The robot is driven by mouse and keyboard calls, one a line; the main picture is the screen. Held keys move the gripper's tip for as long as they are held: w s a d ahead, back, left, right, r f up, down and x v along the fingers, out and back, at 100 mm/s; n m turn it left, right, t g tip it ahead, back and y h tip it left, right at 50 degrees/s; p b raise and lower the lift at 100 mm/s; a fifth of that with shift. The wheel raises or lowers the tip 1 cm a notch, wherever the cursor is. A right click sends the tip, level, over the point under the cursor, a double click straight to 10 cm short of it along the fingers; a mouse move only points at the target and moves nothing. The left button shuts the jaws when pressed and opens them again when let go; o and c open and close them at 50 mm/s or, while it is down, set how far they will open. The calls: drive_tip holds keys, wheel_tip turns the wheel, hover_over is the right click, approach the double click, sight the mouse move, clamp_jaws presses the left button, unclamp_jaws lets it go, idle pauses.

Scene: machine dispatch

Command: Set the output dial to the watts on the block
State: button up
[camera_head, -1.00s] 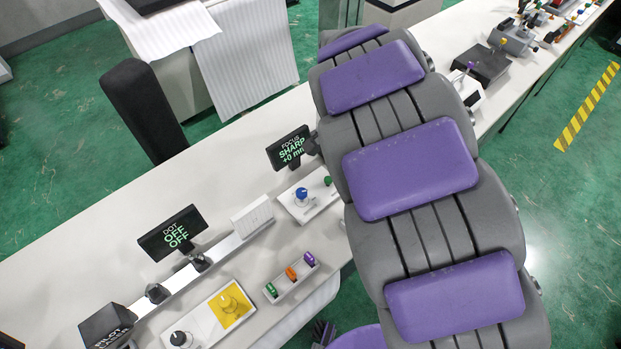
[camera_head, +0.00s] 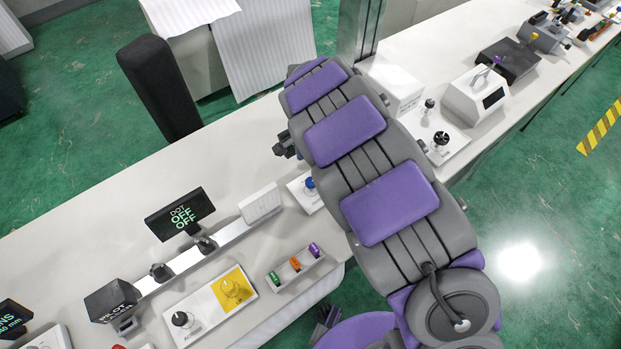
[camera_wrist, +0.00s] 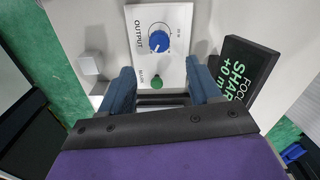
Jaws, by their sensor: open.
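The output dial is a blue knob (camera_wrist: 159,41) on a white plate (camera_wrist: 142,18) marked OUTPUT, in the upper middle of the wrist view. Its scale is too small to read. A green knob (camera_wrist: 156,82) marked MARK sits below it on the plate. The blue knob also shows in the head view (camera_head: 309,183), partly beside my arm. My gripper (camera_wrist: 163,78) is open and empty, its blue fingers on either side of the plate's lower part, with the dial ahead of them. A small pale block (camera_wrist: 90,64) stands left of the plate; I see no watts figure on it.
A FOCUS display (camera_wrist: 243,70) stands close right of my fingers. In the head view, a DOT display (camera_head: 180,214) reads OFF, a tray (camera_head: 283,284) holds green, orange and purple pieces, and a yellow-patched panel (camera_head: 205,308) lies in front.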

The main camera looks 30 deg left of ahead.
sight(311, 181)
wheel_tip(311, 181, down, 10)
drive_tip(key=shift+f+b, duration=0.1)
drive_tip(key=shift+b, duration=0.4)
drive_tip(key=shift+c, duration=0.4)
drive_tip(key=c, duration=1)
drive_tip(key=shift+o, duration=0.2)
drive_tip(key=shift+n+p, duration=0.3)
drive_tip(key=shift+n, duration=0.1)
drive_tip(key=n+p, duration=0.2)
drive_tip(key=n, duration=0.1)
drive_tip(key=n+p, duration=0.1)
drive_tip(key=shift+r+n, duration=0.25)
drive_tip(key=shift+n, duration=0.05)
drive_tip(key=n+p, duration=0.4)
drive_tip(key=n, duration=0.2)
drive_tip(key=shift+w+f+n, duration=0.1)
drive_tip(key=shift+n, duration=0.2)
